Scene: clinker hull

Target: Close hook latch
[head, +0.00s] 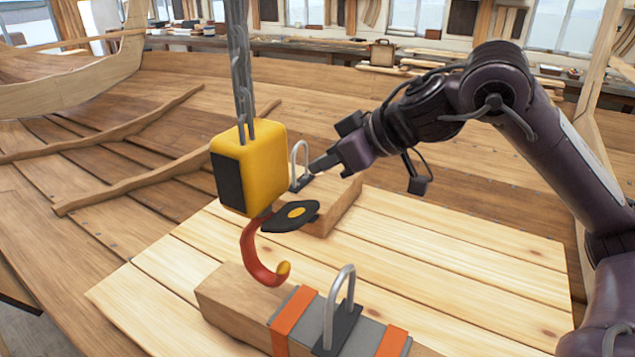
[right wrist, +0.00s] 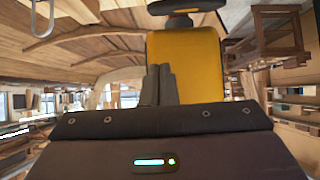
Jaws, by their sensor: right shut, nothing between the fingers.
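A yellow hoist block (head: 258,165) with a dark side face hangs from a chain in the head view. A red hook (head: 258,257) with a yellow tip hangs below it. A dark flat piece with an orange disc (head: 290,216), perhaps the latch, juts to the right between block and hook, apart from the hook's tip. My right gripper (head: 314,167) is shut and empty, right of the block and above the dark piece. In the right wrist view its fingers (right wrist: 158,86) show before the yellow block (right wrist: 187,66); contact cannot be told. My left gripper is out of view.
A wooden beam (head: 232,300) with orange bands and a metal loop (head: 341,290) lies below the hook. A second wooden block (head: 338,212) with a loop (head: 299,160) stands behind the hoist. The pale plank platform (head: 460,255) is clear on the right.

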